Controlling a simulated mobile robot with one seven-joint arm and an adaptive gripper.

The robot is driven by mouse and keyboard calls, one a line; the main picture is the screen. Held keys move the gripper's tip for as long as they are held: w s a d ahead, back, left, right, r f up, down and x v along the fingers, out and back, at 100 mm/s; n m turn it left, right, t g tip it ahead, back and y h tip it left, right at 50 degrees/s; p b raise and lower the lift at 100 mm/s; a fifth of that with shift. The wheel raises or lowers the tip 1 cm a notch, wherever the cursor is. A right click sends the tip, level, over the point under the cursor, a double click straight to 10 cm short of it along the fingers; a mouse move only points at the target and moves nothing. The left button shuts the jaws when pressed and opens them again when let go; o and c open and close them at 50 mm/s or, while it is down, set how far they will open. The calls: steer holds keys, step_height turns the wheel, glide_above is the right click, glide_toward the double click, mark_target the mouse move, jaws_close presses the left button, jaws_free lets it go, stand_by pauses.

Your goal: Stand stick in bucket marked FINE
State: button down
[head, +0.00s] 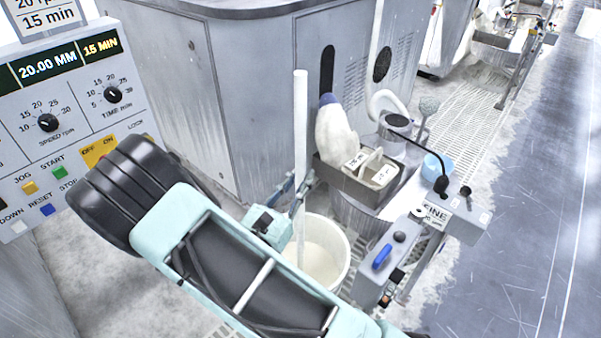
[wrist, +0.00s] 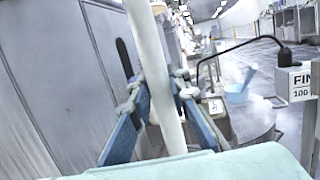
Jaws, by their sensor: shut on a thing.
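A long white stick (head: 300,130) stands close to upright in the head view. My gripper (head: 297,197) is shut on it, with a blue finger on each side in the wrist view (wrist: 163,105). Below the gripper, the stick's lower part overlaps the opening of a white bucket (head: 343,268). My arm hides part of the bucket, and I cannot tell whether the stick's end touches its bottom. A box with a FINE label (head: 437,214) stands to the right of the bucket; its label also shows cut off in the wrist view (wrist: 300,80).
A control panel (head: 60,110) is at the left and a grey machine cabinet (head: 260,90) behind. A brown tray (head: 345,180) with white containers sits on a drum behind the bucket. A small grey box with a blue handle (head: 382,256) is close at the bucket's right.

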steer(key=shift+f, duration=1.65)
steer(key=c, duration=1.7)
jaws_free()
steer(key=shift+c, duration=0.2)
steer(key=v, duration=1.2)
